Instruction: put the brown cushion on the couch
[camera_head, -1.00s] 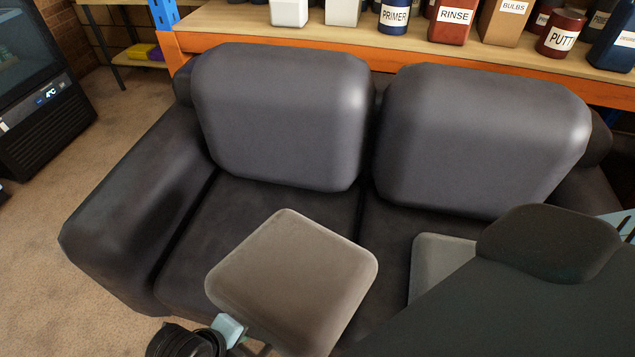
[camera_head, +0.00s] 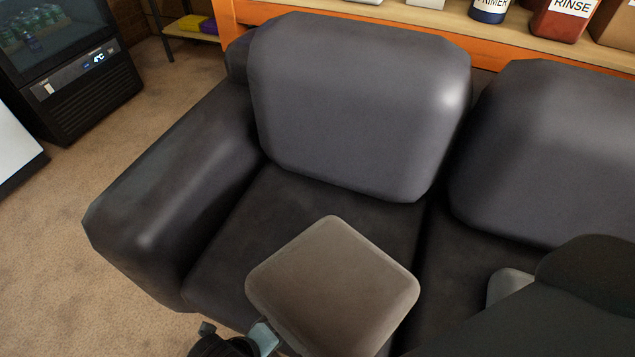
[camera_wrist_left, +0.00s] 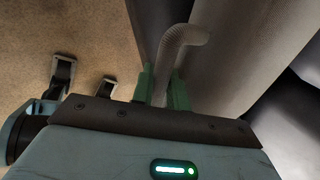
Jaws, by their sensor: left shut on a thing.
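The brown cushion (camera_head: 332,287) is a square pad with rounded corners, in front of and over the left seat of the couch (camera_head: 290,215) in the head view. I cannot tell whether it touches the seat. The couch is dark, with two big grey back cushions. My left gripper (camera_head: 262,338) is at the cushion's lower left edge. In the left wrist view, the left gripper (camera_wrist_left: 162,88) is shut on a ribbed, grey-brown strip beside the large cushion surface (camera_wrist_left: 235,50). My right gripper is not in view.
A grey rounded pad (camera_head: 510,286) shows on the right seat, partly hidden by a dark shape. The couch's left arm (camera_head: 175,185) borders the left seat. A shelf (camera_head: 400,18) with labelled containers stands behind. A glass-door fridge (camera_head: 70,75) stands at far left. Carpet is clear left of the couch.

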